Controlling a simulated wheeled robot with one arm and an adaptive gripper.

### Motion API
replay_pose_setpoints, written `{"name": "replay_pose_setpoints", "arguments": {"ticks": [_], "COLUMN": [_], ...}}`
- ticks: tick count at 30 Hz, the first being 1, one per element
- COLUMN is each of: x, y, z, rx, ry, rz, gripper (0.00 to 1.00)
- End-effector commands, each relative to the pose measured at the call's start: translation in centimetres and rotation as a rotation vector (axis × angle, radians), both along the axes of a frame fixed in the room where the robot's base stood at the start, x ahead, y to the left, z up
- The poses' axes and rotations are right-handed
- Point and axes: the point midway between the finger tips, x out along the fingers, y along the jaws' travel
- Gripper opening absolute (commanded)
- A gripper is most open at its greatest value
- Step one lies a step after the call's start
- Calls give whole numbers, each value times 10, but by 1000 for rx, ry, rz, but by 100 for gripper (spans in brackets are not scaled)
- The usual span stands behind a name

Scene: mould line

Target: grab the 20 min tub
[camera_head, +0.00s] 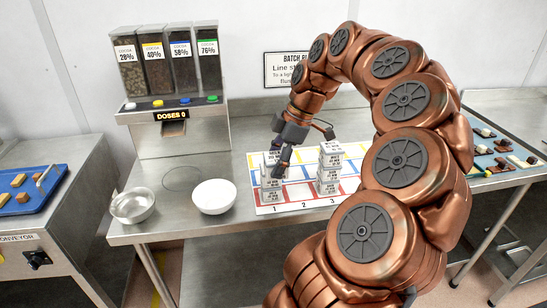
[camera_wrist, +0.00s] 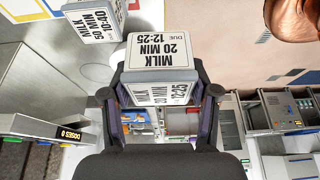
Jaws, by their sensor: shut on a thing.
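The 20 min tub (camera_wrist: 160,50) is a white-labelled block marked MILK, 20 MIN, DUE 12:25, upside down in the wrist view. My gripper (camera_wrist: 160,96) is shut on it, with a dark finger on either side. In the head view my gripper (camera_head: 280,163) is over the left column of the coloured mat, at the labelled tubs (camera_head: 272,186) there. The fingers partly cover those tubs, and I cannot tell there whether the held tub touches anything beneath it.
Another labelled milk tub (camera_wrist: 95,20) is close by in the wrist view. More tubs (camera_head: 329,178) stand on the mat (camera_head: 300,199) by column 3. A white bowl (camera_head: 214,196), a steel bowl (camera_head: 133,206) and a dispenser (camera_head: 176,130) are on the left.

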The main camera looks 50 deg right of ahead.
Motion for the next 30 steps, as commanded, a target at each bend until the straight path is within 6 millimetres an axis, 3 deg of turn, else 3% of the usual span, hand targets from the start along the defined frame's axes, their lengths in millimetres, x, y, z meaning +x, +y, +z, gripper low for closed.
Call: {"name": "replay_pose_setpoints", "arguments": {"ticks": [9, 15, 20, 30], "x": [-38, -52, -59, -60], "y": [29, 40, 45, 45], "z": [4, 6, 10, 42], "rx": [-2, 0, -1, -2], "ry": [-6, -4, -4, -5], "rz": [0, -2, -2, -3], "gripper": [21, 21, 21, 21]}}
